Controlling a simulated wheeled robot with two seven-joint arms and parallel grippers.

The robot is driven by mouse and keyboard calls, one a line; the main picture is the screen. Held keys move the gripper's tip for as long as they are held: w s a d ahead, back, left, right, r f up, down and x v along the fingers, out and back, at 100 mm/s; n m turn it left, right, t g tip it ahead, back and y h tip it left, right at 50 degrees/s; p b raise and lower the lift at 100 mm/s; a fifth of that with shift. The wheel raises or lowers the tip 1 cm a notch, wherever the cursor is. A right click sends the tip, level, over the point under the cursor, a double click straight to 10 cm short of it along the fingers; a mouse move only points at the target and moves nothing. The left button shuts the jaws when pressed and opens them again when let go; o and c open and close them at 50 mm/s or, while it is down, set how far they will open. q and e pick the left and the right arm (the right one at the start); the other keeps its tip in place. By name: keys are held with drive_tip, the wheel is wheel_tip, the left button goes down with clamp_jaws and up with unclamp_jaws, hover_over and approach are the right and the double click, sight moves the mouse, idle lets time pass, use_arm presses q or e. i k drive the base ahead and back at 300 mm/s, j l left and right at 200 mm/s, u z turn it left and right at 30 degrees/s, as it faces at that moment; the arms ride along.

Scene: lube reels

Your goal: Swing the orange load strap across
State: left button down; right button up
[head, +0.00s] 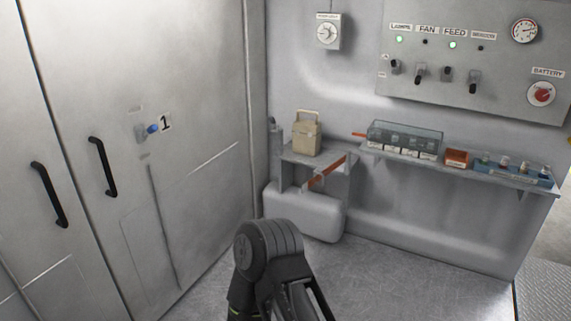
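An orange strap (327,172) shows in the head view at the middle right. It runs on a slant, low at its left end and higher at its right end, in the gap between the small left ledge (290,157) and the long shelf (461,171). I cannot tell how its ends are fixed. A short orange piece (358,134) sticks out left of the clear-lidded box; I cannot tell if it belongs to the strap. One of my dark arm links rises at the bottom middle, well in front of the strap. Neither gripper shows.
A beige canister (306,133) stands on the ledge above a rounded grey housing (304,212). The shelf holds a clear-lidded box (405,139), an orange bin (457,158) and a blue tray (513,174). Cabinet doors with black handles (103,166) close off the left. The floor (400,275) is clear.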

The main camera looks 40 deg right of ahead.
sight(318, 176)
drive_tip(key=z, duration=1.7)
drive_tip(key=i+l+z, duration=0.15)
drive_tip(key=i+l, duration=0.15)
drive_tip(key=i+l+z, duration=0.2)
drive_tip(key=i, duration=0.35)
drive_tip(key=i+l+z, duration=0.15)
drive_tip(key=i, duration=0.3)
drive_tip(key=i+l+z, duration=0.2)
drive_tip(key=i, duration=0.25)
drive_tip(key=k+j, duration=0.05)
drive_tip(key=j, duration=0.05)
